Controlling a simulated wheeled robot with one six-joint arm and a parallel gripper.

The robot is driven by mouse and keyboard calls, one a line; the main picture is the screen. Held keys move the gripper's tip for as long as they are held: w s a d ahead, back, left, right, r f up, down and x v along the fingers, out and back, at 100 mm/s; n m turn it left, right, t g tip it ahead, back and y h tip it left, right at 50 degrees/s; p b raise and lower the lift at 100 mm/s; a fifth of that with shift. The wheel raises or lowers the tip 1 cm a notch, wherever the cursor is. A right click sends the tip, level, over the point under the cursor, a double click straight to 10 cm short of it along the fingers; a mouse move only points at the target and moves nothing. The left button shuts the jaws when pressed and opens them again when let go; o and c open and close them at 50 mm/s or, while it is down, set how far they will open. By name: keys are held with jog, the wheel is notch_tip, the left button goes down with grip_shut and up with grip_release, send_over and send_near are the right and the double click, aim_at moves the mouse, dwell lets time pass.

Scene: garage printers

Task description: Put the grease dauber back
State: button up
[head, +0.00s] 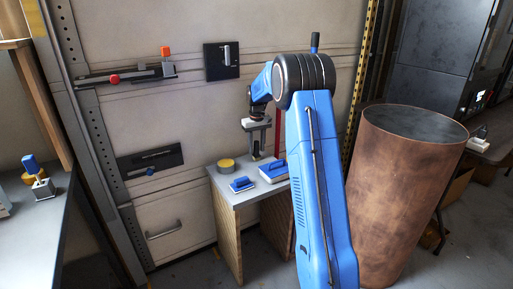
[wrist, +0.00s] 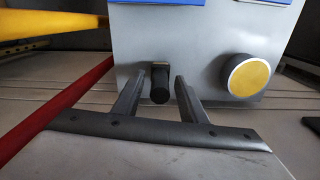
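My gripper (head: 257,152) points down over the small grey table (head: 233,199) in the head view. In the wrist view its two fingers (wrist: 159,82) are apart. A small dark upright piece with a round black end (wrist: 160,87) shows between the fingertips, with a gap on each side. It may be the grease dauber, but I cannot tell for sure. In the head view this spot is mostly hidden by my gripper. A yellow-topped round tin (head: 227,165) stands on the table; it also shows in the wrist view (wrist: 248,77), right of the fingers.
A small blue block (head: 241,184) and a larger blue-and-white one (head: 272,173) lie on the table. A red bar (wrist: 65,110) runs left of the fingers. A copper-coloured drum (head: 405,190) stands right. A blue-handled tool (head: 33,166) stands on the left bench.

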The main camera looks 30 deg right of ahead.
jog(key=shift+r, duration=0.1)
notch_tip(320, 180, up, 12)
jog(key=shift+s+f, duration=0.1)
jog(key=shift+s, duration=0.05)
jog(key=shift+s+a+r, duration=0.2)
jog(key=shift+s+r, duration=0.05)
jog(key=shift+r, duration=0.05)
jog(key=s+a+r+t, duration=0.1)
jog(key=s+a+r, duration=0.3)
jog(key=s, duration=0.5)
jog(key=s+a+r, duration=0.1)
jog(key=s+a, duration=0.5)
jog(key=s, duration=0.2)
jog(key=s+a+r+t, duration=0.1)
jog(key=s+a+r, duration=0.3)
jog(key=s, duration=0.5)
jog(key=s+a+f, duration=0.2)
jog(key=s+f, duration=0.2)
jog(key=s, duration=0.4)
jog(key=s+a+f+t, duration=0.1)
jog(key=s+a+f, duration=0.2)
jog(key=s, duration=0.6)
jog(key=s+a+f+t, duration=0.1)
jog(key=s+a+f, duration=0.1)
jog(key=s+f, duration=0.3)
jog(key=s, duration=0.3)
jog(key=shift+s+a+n, duration=0.35)
jog(key=shift+a+n, duration=0.05)
